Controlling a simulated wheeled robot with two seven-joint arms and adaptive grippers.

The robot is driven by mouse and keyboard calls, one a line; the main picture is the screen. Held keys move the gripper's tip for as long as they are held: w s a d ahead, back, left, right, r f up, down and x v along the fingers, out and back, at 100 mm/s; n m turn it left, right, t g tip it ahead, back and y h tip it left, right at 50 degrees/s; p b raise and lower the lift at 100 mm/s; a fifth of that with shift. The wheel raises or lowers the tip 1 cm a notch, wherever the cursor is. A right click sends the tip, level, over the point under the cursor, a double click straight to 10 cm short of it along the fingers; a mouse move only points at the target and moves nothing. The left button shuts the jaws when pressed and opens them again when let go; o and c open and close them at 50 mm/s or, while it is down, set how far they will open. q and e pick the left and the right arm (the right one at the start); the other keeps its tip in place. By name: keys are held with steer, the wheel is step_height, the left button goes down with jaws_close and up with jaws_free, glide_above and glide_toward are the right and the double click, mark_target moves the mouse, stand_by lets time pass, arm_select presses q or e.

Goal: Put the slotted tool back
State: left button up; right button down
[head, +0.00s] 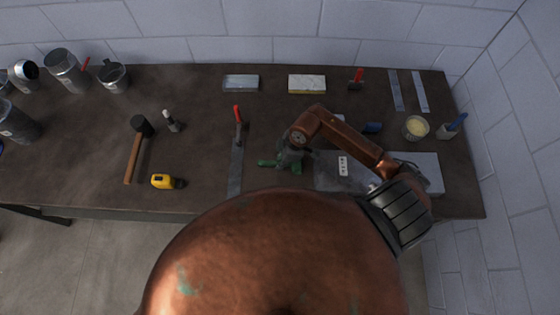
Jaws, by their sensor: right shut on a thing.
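My right gripper (285,162) is low over the middle of the bench, with the copper arm reaching in from the right. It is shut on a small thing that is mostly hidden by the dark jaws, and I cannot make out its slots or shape. Green parts show at the jaws, and I cannot tell whether they are fingertips or the held thing. A small pale plate (343,166) with dark marks lies on a grey metal sheet (325,178), right of the gripper. My left gripper is not in view.
Left of the gripper are a red-handled tool (238,113), a long metal strip (235,174), a hammer (135,152) and a yellow tape measure (162,181). Cans (64,68) stand at the back left. A cup (416,127) and brush (455,124) stand at the right.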

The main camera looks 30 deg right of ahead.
steer(key=shift+s+f, duration=0.1)
steer(key=shift+f, duration=0.05)
steer(key=c, duration=1.8)
jaws_free()
steer(key=shift+f, duration=0.15)
steer(key=v, duration=1.3)
steer(key=shift+w+a+r, duration=0.2)
steer(key=shift+w+r, duration=0.05)
steer(key=shift+r, duration=0.05)
